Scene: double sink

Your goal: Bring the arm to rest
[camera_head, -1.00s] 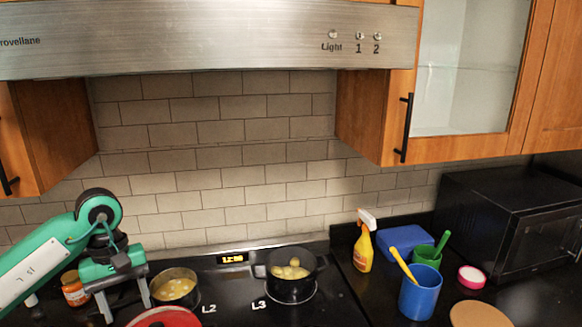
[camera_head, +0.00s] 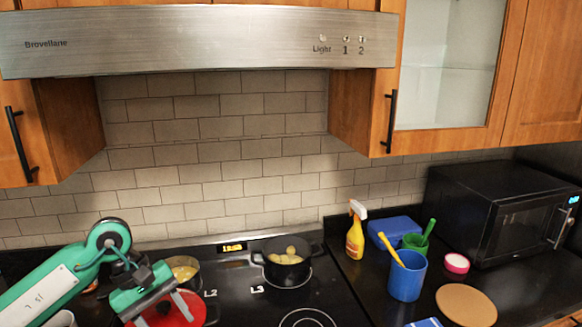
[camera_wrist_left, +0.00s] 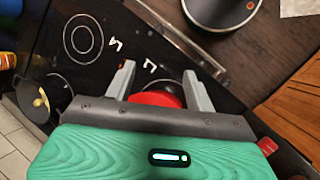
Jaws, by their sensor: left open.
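My left arm comes in from the lower left of the head view, green with grey fingers. Its gripper (camera_head: 163,311) is open, with its fingers in front of and over a red round item (camera_head: 190,311) on the stove. In the left wrist view the open gripper (camera_wrist_left: 158,74) has nothing visible held between its fingers, and the red item (camera_wrist_left: 153,98) shows behind them, partly hidden. I cannot tell whether the fingers touch it. My right gripper is not in view.
The black stove holds a pot of yellow pieces (camera_head: 285,268) and a second pot (camera_head: 184,270) behind my gripper. On the right counter are a spray bottle (camera_head: 355,232), a blue cup (camera_head: 406,278), a round board (camera_head: 466,305) and a microwave (camera_head: 500,210). A range hood (camera_head: 200,40) hangs above.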

